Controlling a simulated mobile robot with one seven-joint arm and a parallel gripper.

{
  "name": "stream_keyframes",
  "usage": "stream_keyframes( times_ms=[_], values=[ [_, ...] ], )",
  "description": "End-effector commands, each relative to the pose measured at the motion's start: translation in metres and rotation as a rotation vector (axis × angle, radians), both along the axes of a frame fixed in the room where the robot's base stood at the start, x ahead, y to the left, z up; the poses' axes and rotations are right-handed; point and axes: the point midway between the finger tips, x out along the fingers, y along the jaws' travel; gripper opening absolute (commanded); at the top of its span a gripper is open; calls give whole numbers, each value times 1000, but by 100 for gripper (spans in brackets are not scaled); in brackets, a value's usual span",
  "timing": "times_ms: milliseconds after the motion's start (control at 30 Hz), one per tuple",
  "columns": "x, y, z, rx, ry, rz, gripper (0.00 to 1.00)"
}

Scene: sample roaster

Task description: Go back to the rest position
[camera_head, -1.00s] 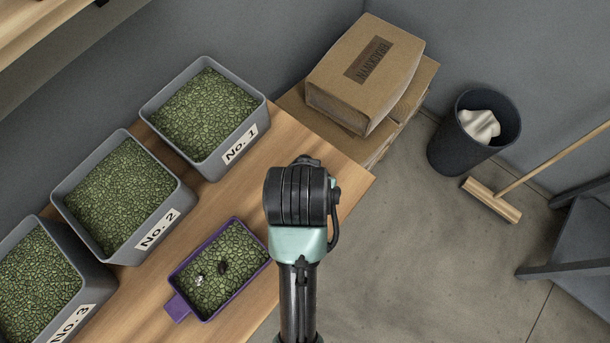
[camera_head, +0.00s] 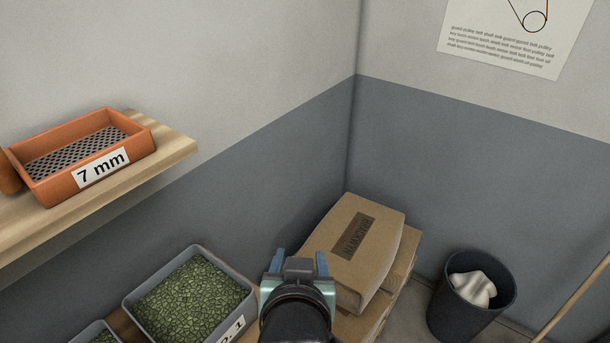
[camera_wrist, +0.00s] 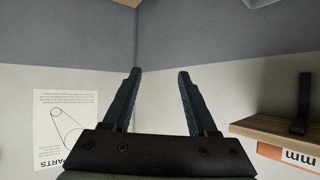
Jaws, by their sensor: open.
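My gripper (camera_head: 297,262) is in the lower middle of the head view, raised between the green-bean bin and the cardboard boxes in the picture. Its two blue-grey fingers point away toward the wall corner. In the wrist view my gripper (camera_wrist: 160,74) shows its two fingers standing apart with nothing between them. Only bare walls show beyond the fingertips. The rest of my arm is mostly cut off at the bottom edge of the head view.
An orange 7 mm sieve (camera_head: 61,178) sits on a wooden shelf (camera_head: 160,160) at left. Bin No. 1 (camera_head: 139,317) holds green beans. A cardboard box (camera_head: 337,266) lies on others beside it. A dark waste bin (camera_head: 455,318) stands at right. A poster (camera_wrist: 65,127) hangs on the wall.

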Motion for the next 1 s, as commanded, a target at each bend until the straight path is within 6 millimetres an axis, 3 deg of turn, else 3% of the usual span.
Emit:
stream_keyframes(
  times_ms=[33,100,233,400,500,600,700,1000],
  values=[
    [13,-1,39,-4,-120,4,58],
    [24,-1,93,-9,-284,9,58],
    [26,-3,193,-24,-586,15,58],
    [-7,-5,313,-45,-964,15,58],
    [-34,-7,364,-57,-1142,10,58],
    [-57,-7,397,-65,-1266,7,58],
    [-71,-8,414,-70,-1335,4,58],
    [-76,-8,419,-72,-1358,3,58]
  ],
)
